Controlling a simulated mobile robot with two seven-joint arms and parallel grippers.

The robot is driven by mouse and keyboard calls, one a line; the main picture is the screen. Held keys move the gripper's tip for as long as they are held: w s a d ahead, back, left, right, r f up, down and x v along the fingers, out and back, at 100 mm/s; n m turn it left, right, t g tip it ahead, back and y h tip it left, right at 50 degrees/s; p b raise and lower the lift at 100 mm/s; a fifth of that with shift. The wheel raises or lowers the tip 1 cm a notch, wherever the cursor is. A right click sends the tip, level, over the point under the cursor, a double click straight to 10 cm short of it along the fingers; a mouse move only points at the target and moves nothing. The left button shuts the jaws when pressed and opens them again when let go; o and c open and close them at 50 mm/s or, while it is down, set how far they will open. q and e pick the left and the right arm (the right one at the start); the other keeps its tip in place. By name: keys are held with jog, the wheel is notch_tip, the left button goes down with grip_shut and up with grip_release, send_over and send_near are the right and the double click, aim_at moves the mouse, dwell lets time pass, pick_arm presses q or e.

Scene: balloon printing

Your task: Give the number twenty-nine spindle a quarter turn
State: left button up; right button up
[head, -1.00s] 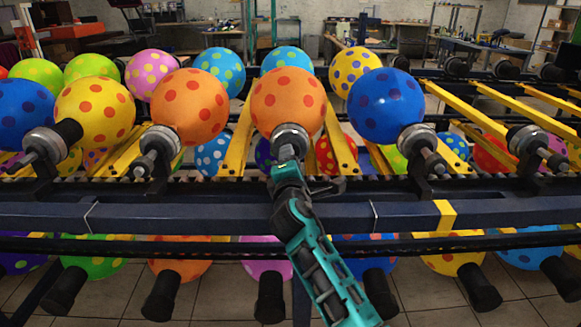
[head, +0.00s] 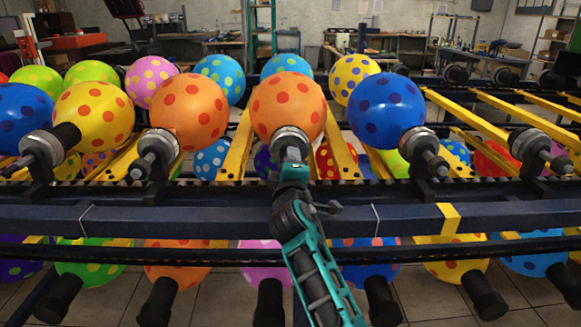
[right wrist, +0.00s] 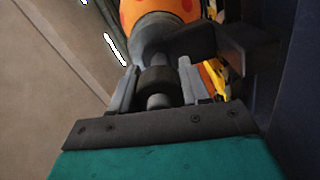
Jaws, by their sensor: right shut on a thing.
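An orange balloon with red spots (head: 288,98) sits on a grey spindle (head: 290,141) in the middle of the front row. My right gripper (head: 292,158) reaches up to this spindle from below and is shut on its lower end. In the right wrist view the two fingers (right wrist: 157,85) stand on either side of the spindle's dark collar and round stem (right wrist: 157,98), with the grey cup and the orange balloon (right wrist: 158,8) beyond them. I can read no number on any spindle, so I cannot tell which is twenty-nine. My left gripper is not in view.
Neighbouring spindles hold another orange balloon (head: 189,108) on the left and a blue one (head: 386,108) on the right. A bare spindle (head: 540,148) is at far right. A dark blue rail (head: 170,218) runs below, with more balloons under it.

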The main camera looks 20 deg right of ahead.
dwell(0.3)
jog(key=o, duration=1)
jog(key=shift+o, duration=0.2)
jog(key=shift+s, duration=0.1)
